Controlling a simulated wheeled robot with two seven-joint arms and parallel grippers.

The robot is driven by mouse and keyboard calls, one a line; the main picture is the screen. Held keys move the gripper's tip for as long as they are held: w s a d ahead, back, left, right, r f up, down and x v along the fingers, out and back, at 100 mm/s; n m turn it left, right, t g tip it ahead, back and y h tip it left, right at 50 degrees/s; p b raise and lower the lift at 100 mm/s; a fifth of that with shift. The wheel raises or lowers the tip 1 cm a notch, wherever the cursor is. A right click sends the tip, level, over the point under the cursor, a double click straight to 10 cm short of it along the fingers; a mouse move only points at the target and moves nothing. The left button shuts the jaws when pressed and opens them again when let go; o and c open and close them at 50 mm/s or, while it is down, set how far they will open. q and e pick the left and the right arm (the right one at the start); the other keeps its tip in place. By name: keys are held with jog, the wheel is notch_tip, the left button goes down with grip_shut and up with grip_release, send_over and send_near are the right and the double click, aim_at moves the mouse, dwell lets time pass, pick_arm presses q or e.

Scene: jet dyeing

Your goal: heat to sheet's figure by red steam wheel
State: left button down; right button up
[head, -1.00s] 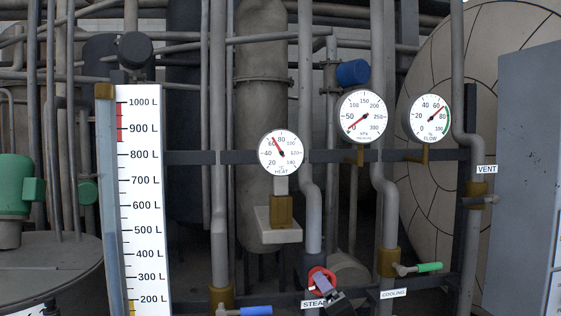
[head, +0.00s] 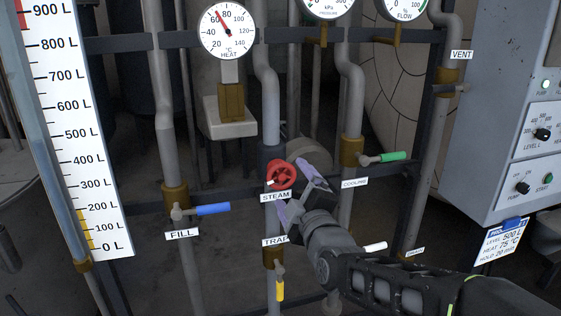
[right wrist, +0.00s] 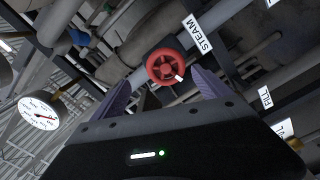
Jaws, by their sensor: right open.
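The red steam wheel (head: 281,175) is on its pipe above the STEAM label (head: 275,197). My right gripper (head: 289,187) is open at the wheel, coming from the lower right. In the right wrist view the wheel (right wrist: 165,66) shows beyond and between the spread fingertips (right wrist: 162,80); contact cannot be told. The round HEAT gauge (head: 228,30) has its red needle between 60 and 80, about 70 °C. The sheet (head: 502,241) on the grey cabinet reads level 500 L, heat 75 °C, hold 20 min. My left gripper is not in view.
The green-handled cooling valve (head: 394,156) is right of the wheel. The blue-handled fill valve (head: 212,209) is left of it. The yellow-handled trap valve (head: 280,290) is below. The level scale (head: 75,120) stands at left, the control cabinet (head: 500,90) at right.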

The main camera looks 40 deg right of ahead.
aim_at(282, 178)
jog(key=shift+w+a+f+m, duration=0.15)
jog(key=shift+f+m, duration=0.1)
jog(key=shift+m, duration=0.3)
jog(key=shift+w+a+f+m, duration=0.1)
jog(key=shift+f+m, duration=0.15)
jog(key=shift+m, duration=1)
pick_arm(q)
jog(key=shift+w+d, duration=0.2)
pick_arm(e)
jog(key=shift+s+r+m, duration=0.1)
jog(key=shift+s+m, duration=0.05)
jog(key=shift+m, duration=0.35)
jog(key=x, duration=0.7)
jog(key=shift+w+d+p, duration=0.1)
jog(key=shift+w+p, duration=0.25)
jog(key=shift+w, duration=0.05)
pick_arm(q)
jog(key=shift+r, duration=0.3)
pick_arm(e)
jog(key=shift+c, duration=0.5)
